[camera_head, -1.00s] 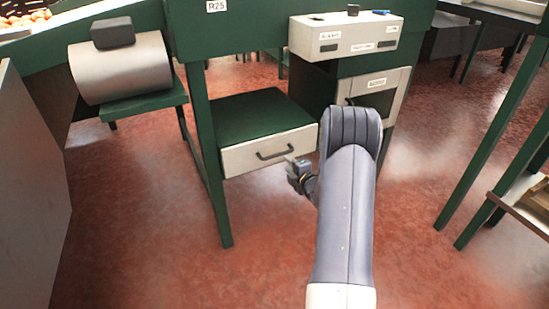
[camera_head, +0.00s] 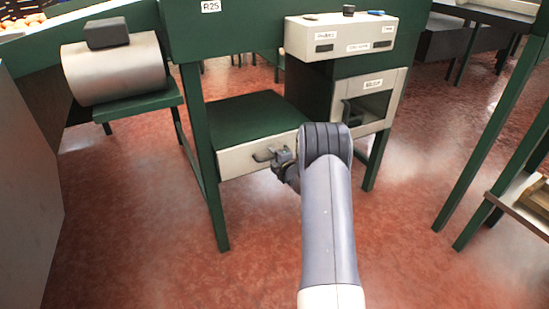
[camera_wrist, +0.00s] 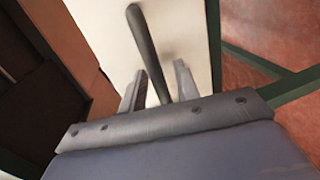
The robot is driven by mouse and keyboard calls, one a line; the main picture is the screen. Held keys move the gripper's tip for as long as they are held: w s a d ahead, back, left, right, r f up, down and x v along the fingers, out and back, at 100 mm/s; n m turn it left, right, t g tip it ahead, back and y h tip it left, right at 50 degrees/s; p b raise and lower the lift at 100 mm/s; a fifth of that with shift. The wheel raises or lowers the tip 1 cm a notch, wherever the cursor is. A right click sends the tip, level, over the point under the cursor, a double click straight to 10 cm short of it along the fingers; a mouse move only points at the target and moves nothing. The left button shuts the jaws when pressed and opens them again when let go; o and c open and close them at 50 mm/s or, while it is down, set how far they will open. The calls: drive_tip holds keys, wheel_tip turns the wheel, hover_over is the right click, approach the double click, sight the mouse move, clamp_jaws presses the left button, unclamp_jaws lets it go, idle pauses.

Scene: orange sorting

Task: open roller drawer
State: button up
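The drawer with a cream front (camera_head: 236,160) and a dark bar handle (camera_head: 262,155) is in a green box below the workbench. No gap shows between the front and the box. My gripper (camera_head: 281,161) is at the right end of the handle in the head view, partly hidden by my wrist. In the wrist view, the handle (camera_wrist: 143,38) runs down between the two fingertips of my gripper (camera_wrist: 158,84), against the cream drawer front (camera_wrist: 185,30). The fingers are apart, with a gap visible beside the right finger.
A cream-framed compartment (camera_head: 396,88) stands right of the drawer, under a cream control box (camera_head: 340,47). A green table leg (camera_head: 211,190) stands at the drawer's left. A metal roller (camera_head: 115,70) sits at the upper left. The red floor (camera_head: 255,250) in front is clear.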

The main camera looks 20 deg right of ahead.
clamp_jaws()
idle(0.4)
drive_tip(key=f+b+v, duration=0.2)
drive_tip(key=b+v, duration=0.1)
drive_tip(key=v, duration=0.8)
drive_tip(key=s+a+f+b+v, duration=0.1)
drive_tip(key=f+b+v, duration=0.2)
drive_tip(key=v, duration=0.9)
drive_tip(key=shift+s+d+b, duration=0.3)
drive_tip(key=shift+d+b, duration=0.15)
drive_tip(key=shift+b, duration=0.25)
unclamp_jaws()
drive_tip(key=shift+r, duration=0.1)
